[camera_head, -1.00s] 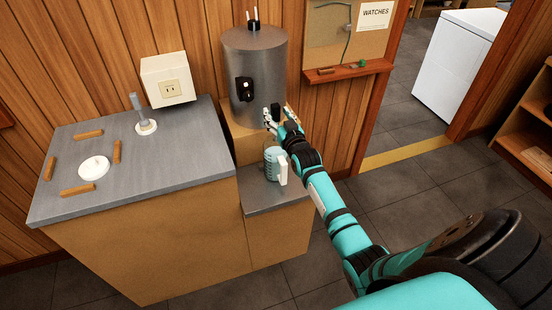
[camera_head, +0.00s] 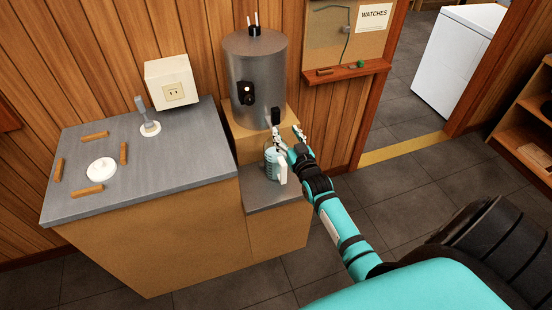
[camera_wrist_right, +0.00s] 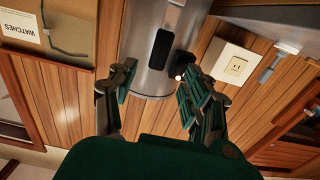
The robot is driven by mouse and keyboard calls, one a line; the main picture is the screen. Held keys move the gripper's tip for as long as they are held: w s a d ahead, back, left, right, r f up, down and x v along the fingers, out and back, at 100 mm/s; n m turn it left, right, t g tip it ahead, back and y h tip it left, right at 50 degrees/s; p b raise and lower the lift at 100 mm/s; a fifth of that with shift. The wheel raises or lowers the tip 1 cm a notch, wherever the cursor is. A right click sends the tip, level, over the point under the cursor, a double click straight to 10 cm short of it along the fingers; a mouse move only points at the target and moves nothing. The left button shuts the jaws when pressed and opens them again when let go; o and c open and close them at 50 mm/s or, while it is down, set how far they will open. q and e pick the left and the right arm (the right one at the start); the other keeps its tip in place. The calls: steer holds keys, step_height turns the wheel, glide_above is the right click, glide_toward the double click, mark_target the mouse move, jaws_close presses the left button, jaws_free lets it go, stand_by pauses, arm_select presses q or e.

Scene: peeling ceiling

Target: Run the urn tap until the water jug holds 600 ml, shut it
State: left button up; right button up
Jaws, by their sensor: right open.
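The grey metal urn (camera_head: 254,65) stands on a wooden block against the wall. Its tap has a black lever (camera_head: 276,117), low on the urn's right side. My right gripper (camera_head: 288,135) is open, just below and right of the lever, its fingers apart. In the right wrist view, my open fingers (camera_wrist_right: 163,100) are either side of the urn's lower body (camera_wrist_right: 150,78), with nothing between them. The jug (camera_head: 270,163), pale blue with a white handle, stands below the tap, partly hidden by my gripper. Its water level cannot be read. My left gripper is not in view.
The grey counter (camera_head: 190,180) at left holds a round white disc (camera_head: 102,171), several wooden bars and a grey upright lever (camera_head: 145,117). A white socket box (camera_head: 172,83) is on the wall. A wooden ledge (camera_head: 345,74) juts out to the right. Floor at right is open.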

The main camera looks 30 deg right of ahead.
steer(key=p+v, duration=0.4)
steer(key=v, duration=0.6)
steer(key=shift+s+p, duration=0.15)
steer(key=shift+p, duration=0.2)
steer(key=shift+a, duration=0.1)
stand_by(0.4)
steer(key=s+a+f+n+g+y+b, duration=0.1)
steer(key=s+a+f+g+b, duration=0.2)
steer(key=f, duration=0.8)
steer(key=s+a+f+g+y+b, duration=0.1)
steer(key=s+a+f+g, duration=0.15)
steer(key=s+f, duration=0.65)
steer(key=s+a+f+n+g+y+b, duration=0.1)
steer(key=a+f+g+b, duration=0.2)
steer(key=f, duration=1.1)
steer(key=s+a+f+n+g+b, duration=0.1)
steer(key=s+a+f+g, duration=0.1)
steer(key=s+f, duration=0.4)
steer(key=s+a+f+n+g+b, duration=0.1)
steer(key=s+a+f+g+b, duration=0.1)
steer(key=s+f, duration=0.5)
steer(key=s+a+f+n+g+y+b, duration=0.1)
steer(key=s+f+g, duration=0.3)
steer(key=s, duration=1.1)
step_height(320, 180, down, 2)
steer(key=shift+s+a+f+b, duration=0.25)
steer(key=shift+a+b, duration=0.1)
steer(key=shift+a, duration=0.2)
